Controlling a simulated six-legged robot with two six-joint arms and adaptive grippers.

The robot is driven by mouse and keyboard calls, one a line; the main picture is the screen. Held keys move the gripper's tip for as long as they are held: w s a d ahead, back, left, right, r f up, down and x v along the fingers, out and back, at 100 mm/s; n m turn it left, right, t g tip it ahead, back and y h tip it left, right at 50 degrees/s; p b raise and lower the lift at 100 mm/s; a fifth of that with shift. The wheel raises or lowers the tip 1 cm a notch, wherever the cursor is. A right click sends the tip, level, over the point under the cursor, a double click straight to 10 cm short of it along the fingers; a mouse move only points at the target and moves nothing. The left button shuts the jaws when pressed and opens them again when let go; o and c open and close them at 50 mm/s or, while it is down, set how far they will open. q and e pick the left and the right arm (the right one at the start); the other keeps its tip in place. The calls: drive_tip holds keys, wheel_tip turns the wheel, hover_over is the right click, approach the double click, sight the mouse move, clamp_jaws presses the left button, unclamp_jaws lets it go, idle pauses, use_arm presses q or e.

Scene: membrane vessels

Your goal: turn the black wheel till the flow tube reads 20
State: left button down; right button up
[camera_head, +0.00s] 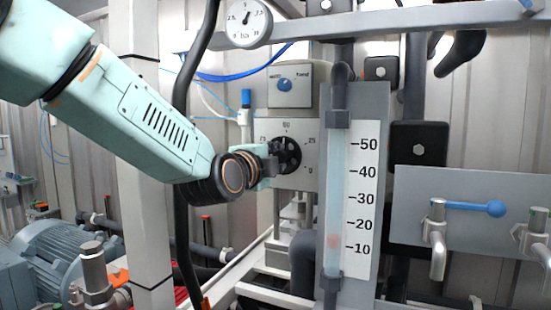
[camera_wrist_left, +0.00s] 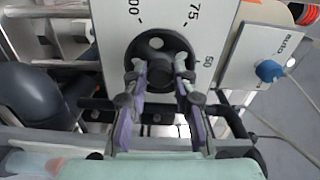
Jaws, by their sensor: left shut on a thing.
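The black wheel (camera_head: 289,155) sits on a light panel with a printed scale, left of the flow tube. In the left wrist view the wheel (camera_wrist_left: 160,46) has round holes and lies between the two fingers of my left gripper (camera_wrist_left: 159,78), which is shut on it. In the head view my left gripper (camera_head: 272,161) reaches the wheel from the left and hides part of it. The flow tube (camera_head: 338,180) stands upright beside a scale marked 10 to 50. Its blurred reddish float (camera_head: 334,241) is a little above the 10 mark. My right gripper is not in view.
A small blue selector knob (camera_head: 285,85) is above the wheel. A round gauge (camera_head: 247,20) is higher up. A blue-handled valve (camera_head: 480,207) is on a grey panel at right. A motor (camera_head: 65,260) and pipes fill the lower left.

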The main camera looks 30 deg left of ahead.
use_arm(q)
drive_tip(key=shift+r, duration=0.2)
drive_tip(key=c, duration=1.4)
unclamp_jaws()
drive_tip(key=o, duration=0.3)
drive_tip(key=shift+w+a+f, duration=0.1)
drive_tip(key=shift+w+f, duration=0.1)
drive_tip(key=shift+s, duration=0.2)
